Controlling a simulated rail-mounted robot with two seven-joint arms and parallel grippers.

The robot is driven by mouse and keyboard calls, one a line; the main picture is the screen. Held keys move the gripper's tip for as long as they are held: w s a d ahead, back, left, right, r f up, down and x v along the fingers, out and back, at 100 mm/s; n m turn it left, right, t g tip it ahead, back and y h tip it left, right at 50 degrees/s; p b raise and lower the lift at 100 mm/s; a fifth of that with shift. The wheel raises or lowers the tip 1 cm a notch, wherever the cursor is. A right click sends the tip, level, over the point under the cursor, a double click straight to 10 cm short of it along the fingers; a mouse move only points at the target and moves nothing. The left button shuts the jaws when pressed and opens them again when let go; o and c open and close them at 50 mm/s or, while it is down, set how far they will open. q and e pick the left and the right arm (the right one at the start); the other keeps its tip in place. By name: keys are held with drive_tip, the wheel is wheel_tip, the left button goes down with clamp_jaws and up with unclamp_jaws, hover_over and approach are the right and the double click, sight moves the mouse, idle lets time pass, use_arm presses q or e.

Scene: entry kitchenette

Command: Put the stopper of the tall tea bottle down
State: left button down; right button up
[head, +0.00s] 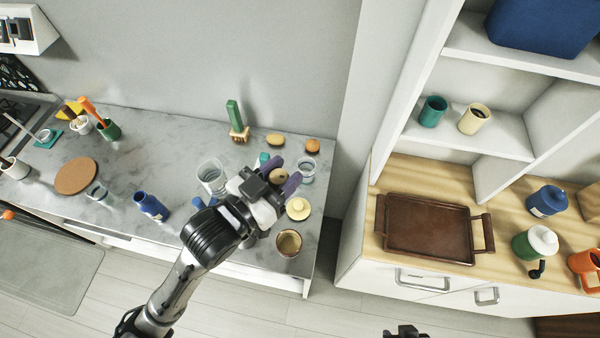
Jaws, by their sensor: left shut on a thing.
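My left gripper (284,180) reaches over the right part of the marble counter (135,165). Its purple fingers are shut on a small round brown stopper (279,175). I cannot tell how far above the counter the stopper is. A teal thing (264,158) shows just behind the gripper, mostly hidden. I cannot tell for sure which vessel is the tall tea bottle; the gripper and forearm hide part of the counter. A dark piece at the bottom edge seems to be my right gripper (405,331), largely cut off.
Near the gripper are a clear glass jug (211,177), a glass (305,171), a pale yellow lidded pot (298,208) and an amber bowl (288,243). The counter's middle is mostly clear. A brown tray (428,229) lies on the right cabinet.

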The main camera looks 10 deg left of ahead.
sight(269, 178)
use_arm(q)
drive_tip(key=r+y, duration=0.1)
drive_tip(key=s+a+r+n+t, duration=0.1)
drive_tip(key=a+n+y, duration=0.1)
drive_tip(key=shift+s+r+y, duration=0.25)
drive_tip(key=shift+r+y, duration=0.05)
drive_tip(key=shift+r, duration=0.1)
drive_tip(key=w+a+f+n+t+y, duration=0.2)
drive_tip(key=w+a+f+n+y, duration=0.2)
drive_tip(key=a+y, duration=0.3)
drive_tip(key=w+a, duration=0.1)
drive_tip(key=a, duration=0.1)
drive_tip(key=shift+a+n, duration=0.4)
drive_tip(key=s+d+f+m+g+h, duration=0.1)
drive_tip(key=s+d+m+g+h, duration=0.25)
drive_tip(key=d+m+h, duration=0.65)
drive_tip(key=w+d+f+m+g+h, duration=0.2)
drive_tip(key=w+d+f+g+h, duration=0.2)
drive_tip(key=d+f+g+h, duration=0.1)
drive_tip(key=d+g, duration=0.1)
drive_tip(key=d, duration=0.1)
drive_tip(key=shift+w+d+f+m+h, duration=0.2)
drive_tip(key=shift+w+d+m+h, duration=0.1)
drive_tip(key=shift+d, duration=0.1)
